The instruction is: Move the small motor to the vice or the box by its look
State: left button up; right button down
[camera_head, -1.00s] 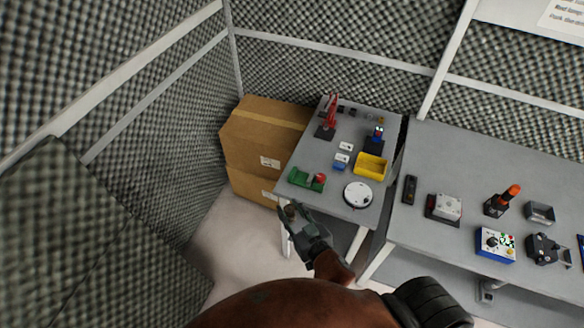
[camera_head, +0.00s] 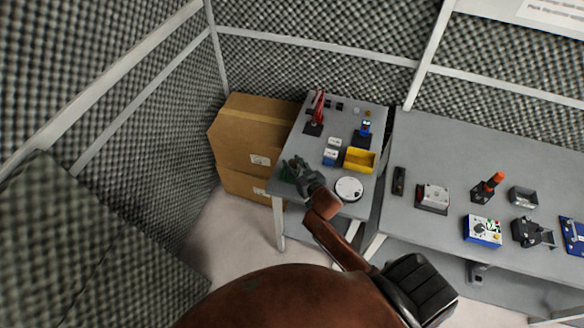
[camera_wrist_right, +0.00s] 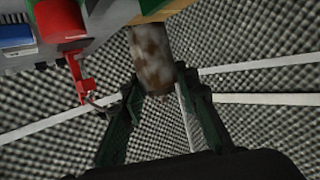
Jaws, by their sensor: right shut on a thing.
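The small motor (camera_wrist_right: 152,58) is a rusty, blotched brown and grey cylinder in the right wrist view. My right gripper (camera_wrist_right: 160,84) is shut on it, one finger on each side. In the head view my right gripper (camera_head: 297,168) is over the near left corner of the small grey table, and the motor cannot be made out there. The green vice (camera_head: 287,174) is mostly hidden behind the gripper. My left gripper is out of view.
A larger bench (camera_head: 450,165) with several devices is at right.

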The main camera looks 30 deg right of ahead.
aim_at(292, 166)
jog(key=shift+w+d+f, duration=0.2)
jog(key=shift+w+f, duration=0.4)
jog(key=shift+f, duration=0.05)
jog(key=shift+w+d+f, duration=0.1)
jog(key=shift+w+f, duration=0.15)
jog(key=f, duration=0.3)
jog(key=shift+w+d+f+b, duration=0.15)
jog(key=shift+w+f+b, duration=0.1)
jog(key=shift+w+b, duration=0.1)
jog(key=shift+f, duration=0.35)
jog(key=c, duration=1.8)
grip_release()
jog(key=shift+f, duration=0.1)
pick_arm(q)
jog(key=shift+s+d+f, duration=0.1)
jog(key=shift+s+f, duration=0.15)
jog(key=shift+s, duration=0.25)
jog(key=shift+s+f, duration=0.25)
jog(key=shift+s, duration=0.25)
pick_arm(e)
jog(key=o, duration=0.3)
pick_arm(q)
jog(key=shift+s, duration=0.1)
